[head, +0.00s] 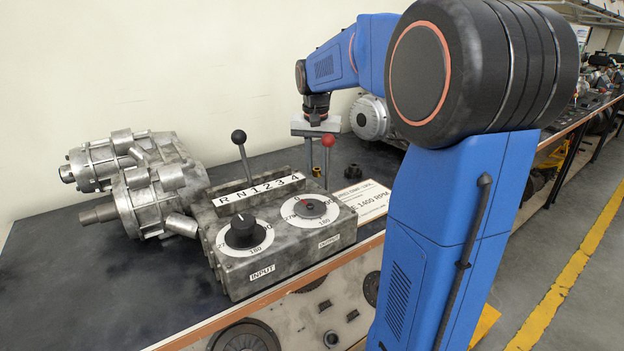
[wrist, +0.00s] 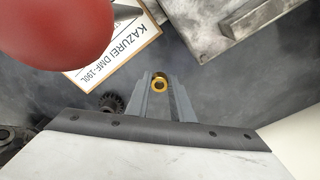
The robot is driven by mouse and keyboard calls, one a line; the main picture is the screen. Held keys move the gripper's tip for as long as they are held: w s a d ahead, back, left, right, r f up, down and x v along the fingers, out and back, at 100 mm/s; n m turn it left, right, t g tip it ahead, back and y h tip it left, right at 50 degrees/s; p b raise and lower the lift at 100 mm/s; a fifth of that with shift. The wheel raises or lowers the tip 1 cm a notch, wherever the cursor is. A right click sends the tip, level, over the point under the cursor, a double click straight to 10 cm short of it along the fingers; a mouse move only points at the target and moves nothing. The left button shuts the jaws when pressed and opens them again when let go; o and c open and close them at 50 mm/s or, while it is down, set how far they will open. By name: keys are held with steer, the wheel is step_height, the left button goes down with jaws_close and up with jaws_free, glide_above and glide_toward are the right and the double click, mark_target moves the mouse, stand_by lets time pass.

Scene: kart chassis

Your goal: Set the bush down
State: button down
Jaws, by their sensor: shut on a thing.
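The bush is a small brass-coloured ring (wrist: 160,83) in the wrist view, with its round hole facing the camera. It sits between the tips of my gripper's (wrist: 160,88) two grey fingers, which are shut on it. In the head view, the bush (head: 316,172) shows small between the fingers of my gripper (head: 317,178), which point down behind the lever box. The fingertips are close above the dark bench top (head: 110,270). The exact gap between the bush and the bench cannot be told.
A lever box (head: 285,235) with dials and a red-knobbed lever (head: 328,141) stands in front of my gripper. A small dark gear (head: 353,171) lies close on the right. A white label plate (head: 368,198) lies nearby. A metal gearbox (head: 135,185) stands at left.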

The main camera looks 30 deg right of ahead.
mark_target(316, 171)
steer(key=shift+a+f, duration=0.1)
steer(key=shift+f, duration=2)
steer(key=c, duration=1.5)
jaws_free()
steer(key=shift+f, duration=0.1)
steer(key=shift+c, duration=0.2)
step_height(316, 171, up, 12)
steer(key=shift+s+a, duration=0.35)
steer(key=shift+s, duration=0.1)
